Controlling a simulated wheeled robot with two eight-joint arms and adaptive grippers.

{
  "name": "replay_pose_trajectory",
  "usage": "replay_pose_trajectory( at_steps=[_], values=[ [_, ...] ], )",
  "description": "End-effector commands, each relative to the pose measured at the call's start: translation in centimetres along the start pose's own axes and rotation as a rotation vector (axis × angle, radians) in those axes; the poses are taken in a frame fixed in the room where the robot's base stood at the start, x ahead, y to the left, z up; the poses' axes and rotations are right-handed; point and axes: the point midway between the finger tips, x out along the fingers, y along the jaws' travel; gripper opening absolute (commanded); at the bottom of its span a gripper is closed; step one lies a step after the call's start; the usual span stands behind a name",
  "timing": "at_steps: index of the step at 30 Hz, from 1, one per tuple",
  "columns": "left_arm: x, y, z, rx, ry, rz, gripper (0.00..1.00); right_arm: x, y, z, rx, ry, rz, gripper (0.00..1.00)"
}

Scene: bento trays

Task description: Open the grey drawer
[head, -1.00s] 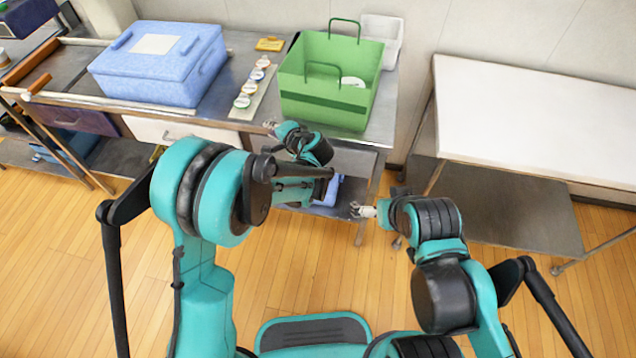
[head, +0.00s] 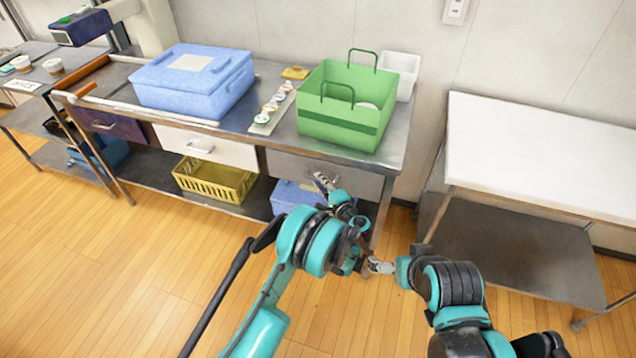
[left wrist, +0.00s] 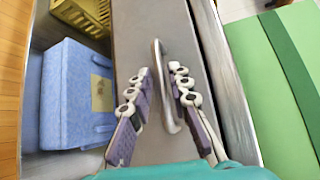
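The grey drawer (head: 284,166) is at the right end of the steel table's drawer row, under the green basket. Its front looks flush with the table. My left gripper (head: 326,183) is at the drawer front. In the left wrist view, the pale bar handle (left wrist: 160,62) of the drawer lies between the two fingers of my left gripper (left wrist: 161,88). The fingers are apart, one on each side of the handle, with gaps visible; I cannot tell if either touches it. My right gripper (head: 380,266) is low, right of the left one, away from the drawer; its fingers are too small to read.
A white drawer (head: 206,147) and a dark purple drawer (head: 110,125) are to the left. A yellow crate (head: 214,183) and a blue box (head: 290,197) stand on the lower shelf. The green basket (head: 338,128) and blue lidded box (head: 190,100) stand on top. A white-topped table (head: 540,150) is right.

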Motion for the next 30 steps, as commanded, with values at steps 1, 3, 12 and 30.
replay_pose_trajectory(
  at_steps=[1,3,12,30],
  values=[
    [0.7,0.2,0.1,0.0,-0.002,0.001,0.19,0.3,0.0,0.2,0.0,0.0,0.0,0.98],
    [1.3,0.1,0.1,0.0,-0.001,0.001,0.19,0.4,0.0,0.3,0.0,0.0,0.0,0.98],
    [1.7,-0.1,0.0,0.0,0.0,0.0,0.19,0.4,0.0,0.3,0.0,0.0,0.0,0.98],
    [1.7,0.0,0.0,0.0,0.0,0.001,0.0,0.4,0.0,0.3,0.0,0.0,0.0,0.98]
  ],
)
